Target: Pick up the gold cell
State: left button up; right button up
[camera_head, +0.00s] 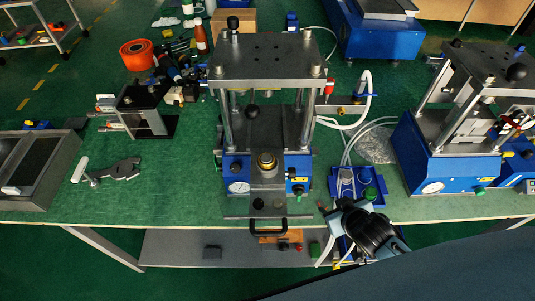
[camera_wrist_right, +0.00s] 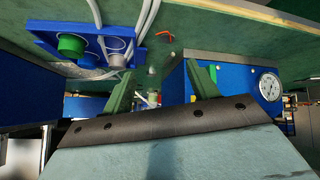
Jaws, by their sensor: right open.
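The gold cell (camera_head: 266,160) is a short gold cylinder with a dark ring. It stands upright on the sliding plate at the front of the middle crimping press (camera_head: 262,110). My right gripper (camera_head: 338,211) is at the bench's front edge, right of the cell and apart from it. In the right wrist view its two green fingers (camera_wrist_right: 163,88) are spread with nothing held between them. I cannot make out the gold cell in the wrist view. My left gripper is not in view.
A blue tray (camera_head: 335,186) with a green-capped and a grey round part lies by my right gripper. It also shows in the wrist view (camera_wrist_right: 50,45). Another press (camera_head: 455,175) stands at right. A grey vise-like fixture (camera_head: 145,112) and a metal tool (camera_head: 120,170) lie left.

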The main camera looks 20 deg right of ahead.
jog(key=w+r+n+t+y, duration=0.2)
jog(key=w+r+t+y, duration=0.15)
jog(key=r, duration=0.35)
jog(key=w+r+n+t+y, duration=0.2)
jog(key=w+r+t+y, duration=0.15)
jog(key=r, duration=0.35)
jog(key=n+g+y+p, duration=0.2)
jog(key=n+g+y, duration=0.5)
jog(key=g+y, duration=0.1)
send_near(266, 157)
jog(key=x, duration=0.3)
jog(key=shift+f+p, duration=0.15)
jog(key=shift+p, duration=0.15)
jog(key=shift+g, duration=0.3)
jog(key=shift+p+x, duration=0.45)
jog(key=shift+x, duration=2.25)
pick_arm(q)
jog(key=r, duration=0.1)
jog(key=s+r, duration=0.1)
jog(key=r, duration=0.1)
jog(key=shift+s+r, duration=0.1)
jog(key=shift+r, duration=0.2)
pick_arm(e)
jog(key=shift+c, duration=0.2)
jog(key=shift+r, duration=0.2)
jog(key=c, duration=1.1)
